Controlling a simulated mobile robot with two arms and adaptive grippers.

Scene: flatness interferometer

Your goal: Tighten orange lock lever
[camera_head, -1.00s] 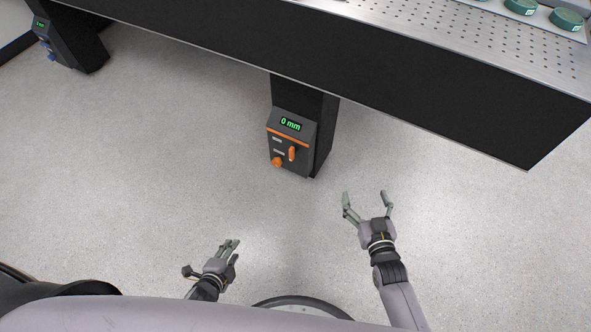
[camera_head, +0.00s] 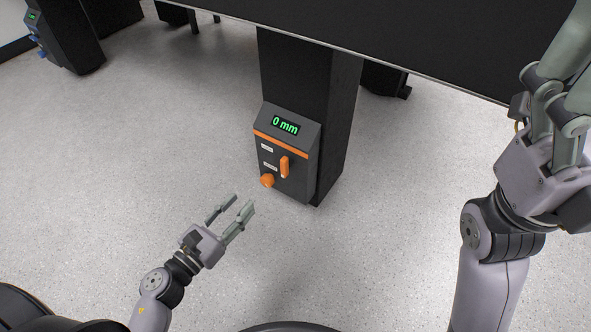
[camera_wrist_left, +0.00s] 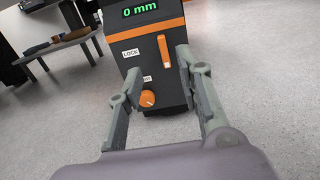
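The orange lock lever (camera_head: 285,167) stands upright on the front of a black control box (camera_head: 296,187) on the table leg. It also shows in the left wrist view (camera_wrist_left: 164,52), to the right of a LOCK label. An orange knob (camera_head: 267,181) sits below and left of it. My left gripper (camera_head: 233,211) is open and empty, in front of the box, below and left of the lever and apart from it. In the wrist view its fingers (camera_wrist_left: 158,84) are spread either side of the knob. My right gripper (camera_head: 568,85) is raised at the far right, its tips cut off or unclear.
The box's display (camera_head: 286,126) reads 0 mm. The black table side (camera_head: 400,40) overhangs above, and the table leg (camera_head: 300,75) rises behind the box. Another leg with a box (camera_head: 40,35) stands far left. The floor (camera_head: 150,150) around the box is clear.

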